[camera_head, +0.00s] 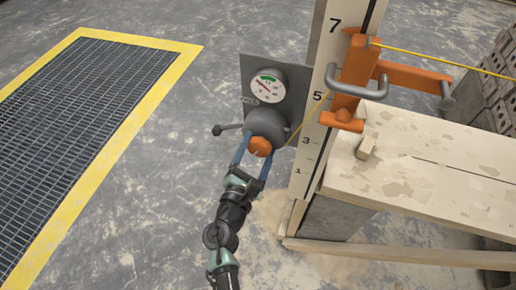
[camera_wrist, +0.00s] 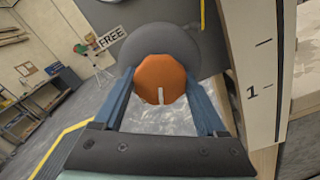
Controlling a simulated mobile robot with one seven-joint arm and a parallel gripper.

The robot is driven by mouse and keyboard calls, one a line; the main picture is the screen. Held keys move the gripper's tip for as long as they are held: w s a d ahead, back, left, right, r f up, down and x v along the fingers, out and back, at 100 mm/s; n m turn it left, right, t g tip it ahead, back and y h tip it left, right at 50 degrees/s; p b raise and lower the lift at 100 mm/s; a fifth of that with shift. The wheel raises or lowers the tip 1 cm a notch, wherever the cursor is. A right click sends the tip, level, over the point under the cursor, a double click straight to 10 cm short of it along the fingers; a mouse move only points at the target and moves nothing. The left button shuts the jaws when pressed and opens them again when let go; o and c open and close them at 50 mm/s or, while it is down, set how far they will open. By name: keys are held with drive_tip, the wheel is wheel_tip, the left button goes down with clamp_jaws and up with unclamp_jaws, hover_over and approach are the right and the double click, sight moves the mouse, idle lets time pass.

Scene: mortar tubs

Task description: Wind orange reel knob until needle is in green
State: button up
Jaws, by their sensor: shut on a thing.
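The orange knob (camera_head: 260,146) sits on the front of the grey reel (camera_head: 268,123), fixed to a grey plate (camera_head: 288,74). In the wrist view the orange knob (camera_wrist: 160,79) shows a pale mark low on its face. My gripper (camera_head: 252,158) is shut on the knob, with a blue finger on each side of it, as the wrist view of my gripper (camera_wrist: 160,88) also shows. The round gauge (camera_head: 267,86) above the reel has a green band at its top. Its red needle appears to point to the upper left, outside the green; this is small to read.
A lever (camera_head: 226,129) sticks out left of the reel, by a FREE label (camera_wrist: 110,38). A numbered white staff (camera_head: 313,130) stands close on the right, with an orange clamp (camera_head: 347,85) and yellow line (camera_head: 430,57). A planked bench (camera_head: 440,185) is further right.

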drive_tip(key=m+b, duration=0.2)
drive_tip(key=m, duration=0.1)
drive_tip(key=m+b, duration=0.2)
drive_tip(key=b, duration=0.1)
drive_tip(key=shift+a+f+m, duration=0.1)
drive_tip(key=shift+f+m, duration=0.1)
drive_tip(key=shift+m, duration=0.2)
drive_tip(key=m+b, duration=0.4)
drive_tip(key=m, duration=0.1)
drive_tip(key=shift+r, duration=0.15)
drive_tip(key=shift+r, duration=0.1)
drive_tip(key=o, duration=1.3)
drive_tip(key=v, duration=1.3)
drive_tip(key=shift+r, duration=0.1)
